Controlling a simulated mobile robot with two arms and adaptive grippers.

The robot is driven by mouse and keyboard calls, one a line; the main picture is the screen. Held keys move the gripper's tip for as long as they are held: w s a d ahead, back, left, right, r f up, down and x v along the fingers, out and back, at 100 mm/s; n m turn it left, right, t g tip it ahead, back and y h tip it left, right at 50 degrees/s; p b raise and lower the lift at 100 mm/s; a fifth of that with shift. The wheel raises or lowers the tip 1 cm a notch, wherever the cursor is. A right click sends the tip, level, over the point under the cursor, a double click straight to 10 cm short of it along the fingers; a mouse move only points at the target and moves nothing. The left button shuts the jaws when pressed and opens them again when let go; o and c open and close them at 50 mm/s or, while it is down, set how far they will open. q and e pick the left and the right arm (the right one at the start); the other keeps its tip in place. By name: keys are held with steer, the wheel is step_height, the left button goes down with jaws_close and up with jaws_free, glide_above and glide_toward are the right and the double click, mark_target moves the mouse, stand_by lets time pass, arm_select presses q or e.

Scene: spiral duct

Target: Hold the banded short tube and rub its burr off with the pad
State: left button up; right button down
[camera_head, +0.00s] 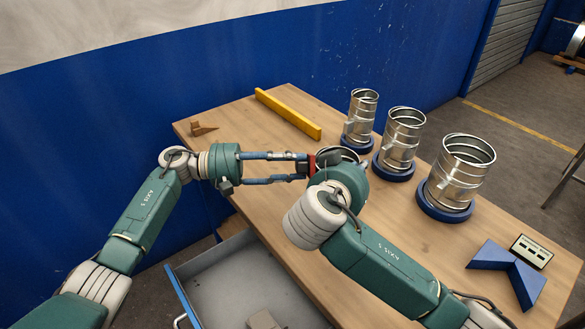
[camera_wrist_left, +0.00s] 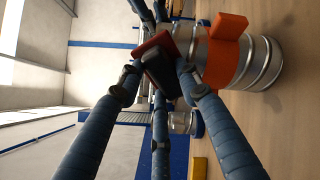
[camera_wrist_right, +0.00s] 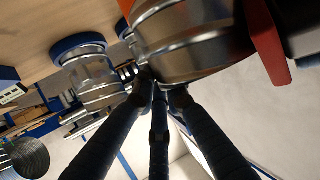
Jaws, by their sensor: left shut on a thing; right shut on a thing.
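The banded short tube, ribbed metal with an orange band, shows in the left wrist view (camera_wrist_left: 262,65) and large in the right wrist view (camera_wrist_right: 185,45). In the head view only its upper rim (camera_head: 338,153) shows past my right wrist. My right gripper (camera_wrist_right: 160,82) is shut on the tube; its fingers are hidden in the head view. My left gripper (camera_head: 303,165) is shut on the red and black pad (camera_wrist_left: 158,57). The pad's red part also shows in the right wrist view (camera_wrist_right: 265,42). The pad is close beside the tube; I cannot tell whether they touch. I cannot make out the burr.
Three taller metal tubes (camera_head: 362,118) (camera_head: 402,140) (camera_head: 462,172) stand on blue bases at the right of the table. A yellow bar (camera_head: 288,113) lies at the back. A blue angled block (camera_head: 507,270) is at front right. An open drawer (camera_head: 235,275) juts out in front.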

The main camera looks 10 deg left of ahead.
arm_select(q)
step_height(320, 180, up, 2)
steer(key=shift+d+r, duration=0.1)
steer(key=shift+d, duration=0.05)
steer(key=shift+f, duration=2.2)
arm_select(e)
steer(key=shift+a, duration=0.1)
arm_select(q)
steer(key=s+a, duration=0.1)
steer(key=a, duration=0.5)
steer(key=shift+r, duration=0.15)
steer(key=shift+a, duration=0.1)
